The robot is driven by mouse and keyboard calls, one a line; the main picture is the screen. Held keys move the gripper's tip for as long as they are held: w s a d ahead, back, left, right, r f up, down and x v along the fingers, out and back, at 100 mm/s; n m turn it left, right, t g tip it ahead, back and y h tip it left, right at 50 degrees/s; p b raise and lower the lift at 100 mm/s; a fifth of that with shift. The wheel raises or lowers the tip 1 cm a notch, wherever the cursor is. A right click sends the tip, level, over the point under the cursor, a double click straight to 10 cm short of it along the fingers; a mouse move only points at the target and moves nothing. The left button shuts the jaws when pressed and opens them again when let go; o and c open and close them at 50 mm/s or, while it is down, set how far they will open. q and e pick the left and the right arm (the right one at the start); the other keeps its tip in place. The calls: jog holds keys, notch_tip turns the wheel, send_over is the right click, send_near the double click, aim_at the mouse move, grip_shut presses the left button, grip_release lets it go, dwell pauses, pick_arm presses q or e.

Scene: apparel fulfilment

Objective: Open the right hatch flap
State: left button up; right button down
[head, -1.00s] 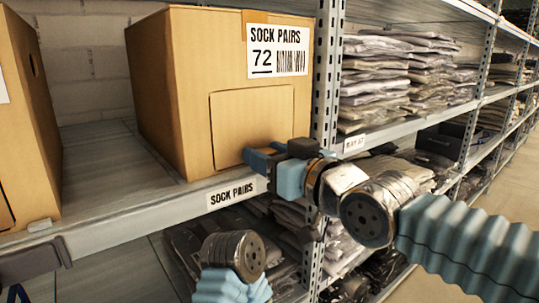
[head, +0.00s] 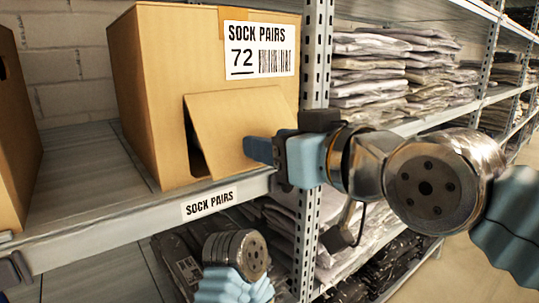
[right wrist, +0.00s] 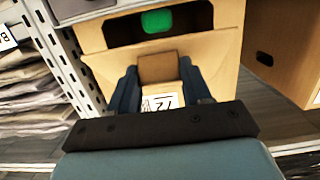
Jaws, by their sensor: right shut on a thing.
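The cardboard box (head: 150,100) labelled "SOCK PAIRS 72" stands on the shelf. Its hatch flap (head: 215,125) tilts outward from its upper edge, and a dark gap shows along its left side. My right gripper (head: 258,150) is shut on the flap at its lower right part. In the right wrist view the gripper (right wrist: 158,75) faces the box, which appears upside down. A dark opening (right wrist: 125,30) shows there, with a green thing (right wrist: 157,21) inside. The flap's far side is hidden.
A metal upright (head: 315,60) stands close to the right of the box. Stacks of bagged garments (head: 385,70) fill the shelf beyond it. Another cardboard box (head: 15,140) stands at the left, with bare shelf (head: 85,170) between the boxes. A shelf lip labelled "SOCK PAIRS" (head: 110,228) runs below.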

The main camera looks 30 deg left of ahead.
jog(key=shift+s+d+r, duration=0.15)
jog(key=shift+d+r, duration=0.15)
jog(key=shift+r, duration=0.55)
jog(key=shift+s+d+r, duration=0.1)
jog(key=shift+d+r, duration=0.2)
jog(key=shift+r, duration=0.55)
jog(key=c, duration=0.7)
grip_release()
jog(key=shift+o, duration=1.1)
jog(key=shift+a+f, duration=0.1)
jog(key=shift+a, duration=0.1)
jog(key=shift+f, duration=0.1)
